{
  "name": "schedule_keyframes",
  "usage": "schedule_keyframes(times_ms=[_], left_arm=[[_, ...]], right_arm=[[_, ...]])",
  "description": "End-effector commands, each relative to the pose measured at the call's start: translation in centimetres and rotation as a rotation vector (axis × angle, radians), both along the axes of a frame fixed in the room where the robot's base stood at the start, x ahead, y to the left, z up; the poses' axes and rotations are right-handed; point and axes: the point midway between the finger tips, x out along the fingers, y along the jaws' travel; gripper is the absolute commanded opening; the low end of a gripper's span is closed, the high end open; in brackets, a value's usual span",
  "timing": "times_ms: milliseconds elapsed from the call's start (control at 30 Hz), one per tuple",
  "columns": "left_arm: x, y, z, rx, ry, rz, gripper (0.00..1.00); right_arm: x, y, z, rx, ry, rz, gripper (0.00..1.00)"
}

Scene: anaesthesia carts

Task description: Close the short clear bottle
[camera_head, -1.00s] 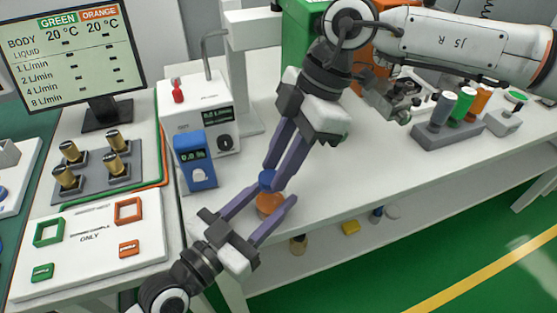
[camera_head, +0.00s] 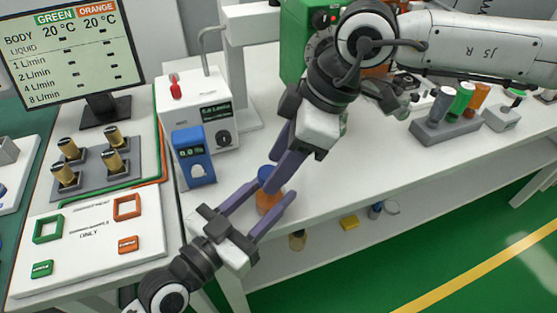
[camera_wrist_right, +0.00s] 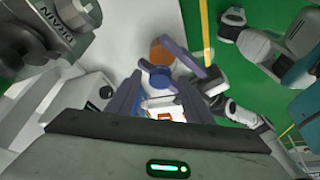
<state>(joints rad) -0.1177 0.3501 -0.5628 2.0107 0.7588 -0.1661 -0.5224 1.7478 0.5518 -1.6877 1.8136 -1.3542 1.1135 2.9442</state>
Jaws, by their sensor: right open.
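A short, round orange body (camera_head: 267,201), seemingly the bottle, is near the counter's front edge. I cannot tell whether it is clear. A blue cap-like piece (camera_head: 266,173) is at its top; whether it is seated or apart is hidden. In the right wrist view, the blue piece (camera_wrist_right: 158,78) shows in front of the orange body (camera_wrist_right: 160,50). My left gripper (camera_head: 274,190) has a finger on each side of the orange body and appears shut on it. My right gripper (camera_head: 272,181) reaches down from above, open, its fingers around or just beside the blue piece.
A blue meter (camera_head: 193,157) and a white machine (camera_head: 205,120) stand left of the grippers. A grey rack (camera_head: 447,132) of coloured cylinders is at the right. Small items, including a yellow block (camera_head: 349,222), sit on the lower shelf. The counter between is clear.

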Motion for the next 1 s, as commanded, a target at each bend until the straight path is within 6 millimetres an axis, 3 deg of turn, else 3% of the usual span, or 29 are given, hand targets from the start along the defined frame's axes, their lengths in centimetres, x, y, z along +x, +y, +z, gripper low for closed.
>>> schedule_keyframes(times_ms=[167,500,867,1000], left_arm=[[0.0,0.0,0.0,0.001,0.001,0.000,0.00],[0.0,0.0,0.0,0.001,0.001,0.000,0.00],[0.0,0.0,0.0,0.001,0.001,0.000,0.00],[0.0,0.0,0.0,0.001,0.001,0.000,0.00]], right_arm=[[0.0,0.0,0.4,0.001,-0.001,0.001,0.47],[0.0,0.0,4.3,0.000,-0.001,0.001,0.47],[0.0,0.0,4.5,-0.002,-0.004,0.013,0.43],[0.0,0.1,4.5,-0.016,-0.048,0.120,0.43]])
